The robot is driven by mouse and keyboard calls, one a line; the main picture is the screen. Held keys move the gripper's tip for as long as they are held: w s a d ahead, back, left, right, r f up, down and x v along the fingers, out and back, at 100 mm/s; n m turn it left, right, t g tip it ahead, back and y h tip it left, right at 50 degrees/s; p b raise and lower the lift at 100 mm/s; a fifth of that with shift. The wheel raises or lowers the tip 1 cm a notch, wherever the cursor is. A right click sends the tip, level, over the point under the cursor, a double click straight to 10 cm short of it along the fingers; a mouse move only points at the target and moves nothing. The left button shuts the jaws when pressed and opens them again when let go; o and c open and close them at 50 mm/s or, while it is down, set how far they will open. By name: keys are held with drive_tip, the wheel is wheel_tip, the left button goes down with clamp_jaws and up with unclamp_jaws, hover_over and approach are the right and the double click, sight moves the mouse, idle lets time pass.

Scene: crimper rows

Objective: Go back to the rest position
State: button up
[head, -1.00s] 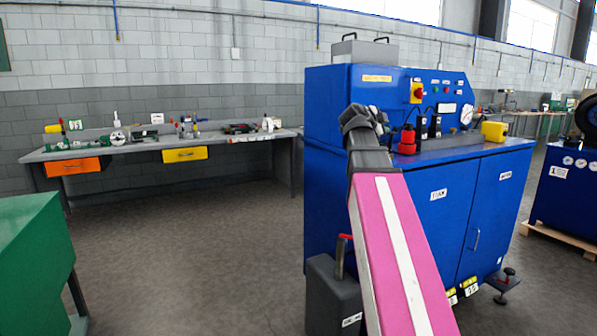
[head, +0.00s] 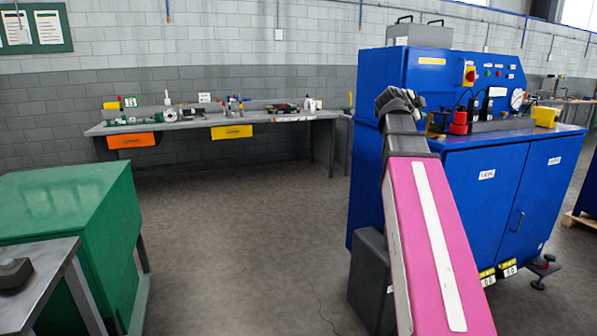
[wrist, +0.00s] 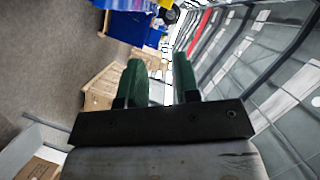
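My gripper (wrist: 160,80) shows in the wrist view as two green fingers standing apart. Nothing is between them. They point toward the far part of the hall, with wooden crates on the floor beyond. In the head view my pink arm rises in front of the blue crimping machine (head: 480,200). The gripper's fingers cannot be made out there.
A green cabinet (head: 60,205) stands at the near left, with a metal table corner (head: 45,290) before it. A long grey workbench (head: 275,116) with tools lines the back wall. A dark grey box (head: 368,275) stands by the machine. The middle floor (head: 240,220) is clear.

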drive_tip(key=s+a+f+n+g+y, duration=0.15)
drive_tip(key=a+f+n+y, duration=0.35)
drive_tip(key=f, duration=1.2)
drive_tip(key=w+a+f+n+g+y, duration=0.1)
drive_tip(key=a+f+n+g+y, duration=0.4)
drive_tip(key=f, duration=1.3)
drive_tip(key=s+a+f+n+g, duration=0.1)
drive_tip(key=s+a+f+n, duration=0.2)
drive_tip(key=f, duration=0.5)
drive_tip(key=s+a+f+n+g+y, duration=0.1)
drive_tip(key=s+a+f+n, duration=0.2)
drive_tip(key=s+f+n, duration=0.2)
drive_tip(key=s+a+f+n+g+y, duration=0.1)
drive_tip(key=s+a+f+n, duration=0.2)
drive_tip(key=s+f, duration=0.4)
wheel_tip(320, 180, down, 5)
drive_tip(key=shift+s+a+r+n, duration=0.15)
drive_tip(key=shift+s+n, duration=0.1)
drive_tip(key=shift+n, duration=0.35)
drive_tip(key=shift+g, duration=0.25)
